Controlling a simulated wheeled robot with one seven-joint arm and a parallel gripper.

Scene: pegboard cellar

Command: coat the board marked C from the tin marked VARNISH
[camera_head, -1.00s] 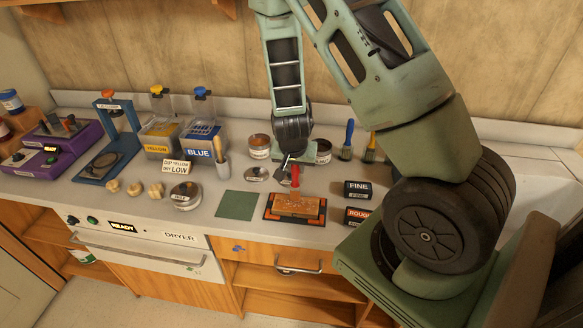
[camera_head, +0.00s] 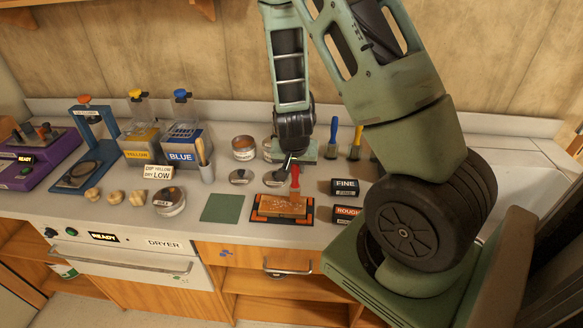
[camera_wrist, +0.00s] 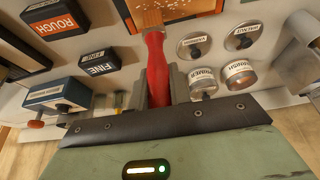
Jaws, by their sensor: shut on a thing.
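My gripper (camera_head: 292,163) is shut on the red handle of a brush (camera_head: 295,176), with the bristle end down at a wooden board (camera_head: 280,207); I cannot tell whether it touches. The brush handle also fills the middle of the wrist view (camera_wrist: 157,60). The board lies in a black and orange holder (camera_head: 311,213); light flecks show on it, and no letter C is readable. Two open tins stand behind, one at the left (camera_head: 244,149) and one partly hidden by my gripper (camera_head: 269,151).
FINE (camera_head: 344,187) and ROUGH (camera_head: 346,214) blocks stand right of the board. A green mat (camera_head: 222,208) and a round tin (camera_head: 170,202) lie left. Yellow (camera_head: 141,145) and blue (camera_head: 182,150) dip tanks stand behind. A dryer (camera_head: 115,250) sits under the counter.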

